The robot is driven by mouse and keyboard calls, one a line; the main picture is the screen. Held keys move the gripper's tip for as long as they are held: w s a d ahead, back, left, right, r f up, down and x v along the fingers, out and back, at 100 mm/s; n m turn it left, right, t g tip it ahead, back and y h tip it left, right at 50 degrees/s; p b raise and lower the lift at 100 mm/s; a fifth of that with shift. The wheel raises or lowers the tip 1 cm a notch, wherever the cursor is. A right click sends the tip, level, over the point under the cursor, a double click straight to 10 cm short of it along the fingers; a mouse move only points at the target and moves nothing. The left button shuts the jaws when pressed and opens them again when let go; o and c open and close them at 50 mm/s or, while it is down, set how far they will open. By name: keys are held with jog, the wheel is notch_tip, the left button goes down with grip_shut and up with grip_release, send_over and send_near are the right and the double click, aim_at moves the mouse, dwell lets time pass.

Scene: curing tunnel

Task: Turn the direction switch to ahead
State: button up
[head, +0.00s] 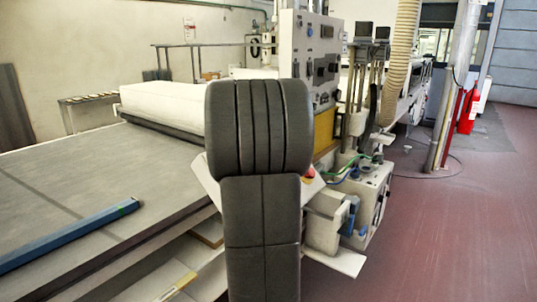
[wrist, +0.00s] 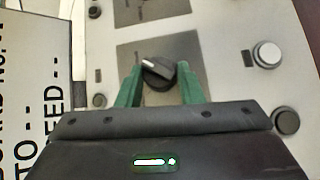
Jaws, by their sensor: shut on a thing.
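In the wrist view, the direction switch is a dark rotary knob (wrist: 158,74) with a pale pointer mark, set on a grey plate of a light panel. Its pointer lies tilted, with the pale end toward the upper left. My gripper (wrist: 160,82) has its two green fingers on either side of the knob and is shut on it. The labels on the plate are too blurred to read. In the head view, my own dark arm blocks the gripper and the switch.
A second grey plate (wrist: 150,10) sits above the knob. A silver button (wrist: 266,54) and a dark button (wrist: 286,121) are to the right. In the head view, a conveyor bed (head: 90,170) lies left, with a blue bar (head: 70,235) on it. Red floor (head: 450,230) is clear at right.

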jog(key=shift+r+m+g+h+p, duration=0.1)
jog(key=shift+m+g+h+p, duration=0.25)
jog(key=shift+m+p, duration=0.45)
jog(key=o, duration=1)
jog(key=shift+c, duration=0.2)
jog(key=p+v, duration=0.1)
jog(key=v, duration=1.2)
jog(key=shift+s+r, duration=0.25)
jog(key=shift+r, duration=0.1)
jog(key=b+x, duration=0.1)
jog(key=x, duration=1.3)
jog(key=shift+s, duration=0.1)
